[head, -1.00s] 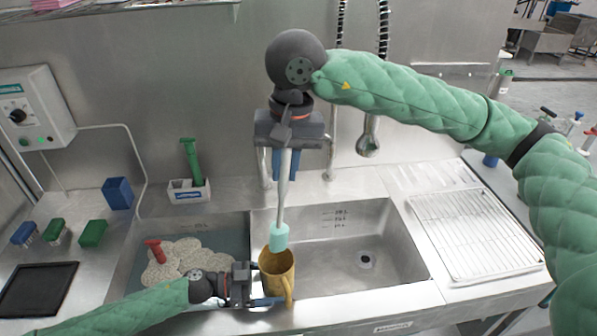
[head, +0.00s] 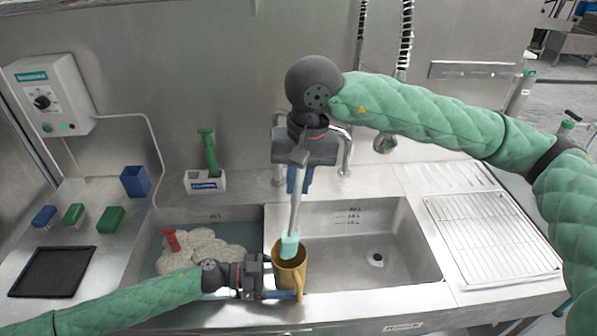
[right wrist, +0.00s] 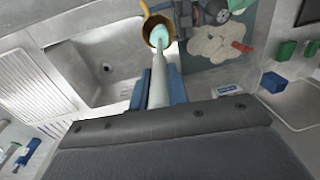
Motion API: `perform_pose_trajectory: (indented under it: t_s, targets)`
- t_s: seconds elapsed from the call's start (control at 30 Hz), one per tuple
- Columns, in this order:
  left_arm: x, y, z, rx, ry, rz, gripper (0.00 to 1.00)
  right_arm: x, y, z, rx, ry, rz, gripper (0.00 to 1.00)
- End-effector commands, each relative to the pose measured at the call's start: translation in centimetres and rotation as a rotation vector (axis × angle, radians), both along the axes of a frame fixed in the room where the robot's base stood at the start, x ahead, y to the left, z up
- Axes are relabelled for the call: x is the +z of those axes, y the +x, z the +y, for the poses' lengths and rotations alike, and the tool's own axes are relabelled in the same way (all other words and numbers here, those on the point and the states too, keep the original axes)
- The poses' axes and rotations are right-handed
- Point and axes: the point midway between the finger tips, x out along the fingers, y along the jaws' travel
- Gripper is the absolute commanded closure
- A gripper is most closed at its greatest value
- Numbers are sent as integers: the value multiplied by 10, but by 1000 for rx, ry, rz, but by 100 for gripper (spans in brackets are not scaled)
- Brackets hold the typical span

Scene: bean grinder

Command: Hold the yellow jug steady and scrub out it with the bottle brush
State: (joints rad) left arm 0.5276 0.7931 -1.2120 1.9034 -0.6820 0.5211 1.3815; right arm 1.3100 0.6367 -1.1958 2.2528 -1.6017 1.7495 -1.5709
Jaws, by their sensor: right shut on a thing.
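The yellow jug (head: 291,272) stands upright at the front of the sink, by the divider between the two basins; it also shows in the right wrist view (right wrist: 147,22). My left gripper (head: 283,281) is at the jug's left and front side, by its handle; whether its fingers are closed is unclear. My right gripper (head: 297,180) is above, shut on the handle of the bottle brush (head: 295,213). The brush points down and its light teal head (head: 289,247) is at the jug's mouth, its lower end inside. The right wrist view shows the brush head (right wrist: 160,36) within the jug's rim.
The right basin (head: 350,240) is empty, with a drying rack (head: 480,235) beside it. The left basin holds foamy water and a red-handled thing (head: 171,239). A green brush in a white holder (head: 205,181) stands behind. A faucet (head: 345,155) rises behind my right gripper.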

Motion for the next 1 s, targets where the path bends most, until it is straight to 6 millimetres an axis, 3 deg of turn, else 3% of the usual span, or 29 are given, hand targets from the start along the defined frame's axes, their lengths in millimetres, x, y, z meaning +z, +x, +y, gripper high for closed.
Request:
perform_pose_trajectory:
  t_s: [1.0]
  targets:
    - [0,0,0,0,0,0,30,-66,0,0,0,-1,1,100]
